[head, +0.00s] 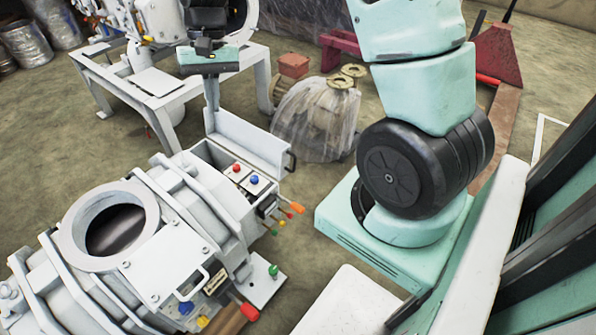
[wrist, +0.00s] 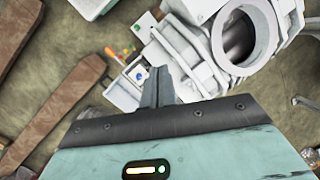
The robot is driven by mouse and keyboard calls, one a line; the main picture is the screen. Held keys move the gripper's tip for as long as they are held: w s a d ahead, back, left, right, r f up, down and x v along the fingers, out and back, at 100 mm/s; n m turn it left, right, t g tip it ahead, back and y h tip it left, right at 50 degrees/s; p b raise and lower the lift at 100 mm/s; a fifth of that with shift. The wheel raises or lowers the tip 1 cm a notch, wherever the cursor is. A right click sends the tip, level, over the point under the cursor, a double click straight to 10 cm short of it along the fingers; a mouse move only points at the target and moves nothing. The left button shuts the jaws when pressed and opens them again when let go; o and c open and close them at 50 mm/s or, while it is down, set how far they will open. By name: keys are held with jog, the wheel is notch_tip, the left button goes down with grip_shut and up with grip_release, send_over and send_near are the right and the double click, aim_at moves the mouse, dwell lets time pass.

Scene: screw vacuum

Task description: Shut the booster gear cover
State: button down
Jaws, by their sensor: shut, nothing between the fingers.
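The booster gear cover (head: 248,142) is a pale grey lid with a black handle at its right end. It stands raised, open, along the far edge of a box with red and blue buttons (head: 240,175) on the white machine. My gripper (head: 212,100) is shut and empty, pointing down at the cover's far left end. Its fingertips seem to pass behind the cover's top edge; I cannot tell whether they touch it. In the wrist view the shut fingers (wrist: 157,75) lie beside the button box (wrist: 139,74), and the cover (wrist: 122,97) is partly hidden by my gripper.
The white machine's round open port (head: 112,230) is at the left. Coloured levers (head: 288,214) stick out beside the box. A white metal table (head: 155,80) stands behind my gripper, and a plastic-wrapped item (head: 318,115) stands on the floor to the right.

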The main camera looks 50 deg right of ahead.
jog(key=s+d+f+m+y+b, duration=0.1)
jog(key=d+f+m+b, duration=0.45)
jog(key=d+f, duration=0.9)
jog(key=s+d+f+m+y+b, duration=0.1)
jog(key=d+f+m+b, duration=0.45)
jog(key=d+f, duration=0.9)
jog(key=s+a+f+n+b, duration=0.1)
jog(key=a+f+b, duration=0.3)
jog(key=b, duration=0.1)
jog(key=shift+s+a+t, duration=0.15)
jog(key=shift+a+t, duration=0.15)
jog(key=shift+t, duration=0.1)
jog(key=shift+a+r, duration=0.1)
jog(key=shift+r, duration=0.05)
jog(key=shift+a+r+h+p, duration=0.15)
jog(key=shift+a+h+p, duration=0.1)
jog(key=shift+h+p, duration=0.2)
jog(key=shift+a+r+p, duration=0.1)
jog(key=shift+a+p, duration=0.05)
jog(key=shift+p, duration=0.15)
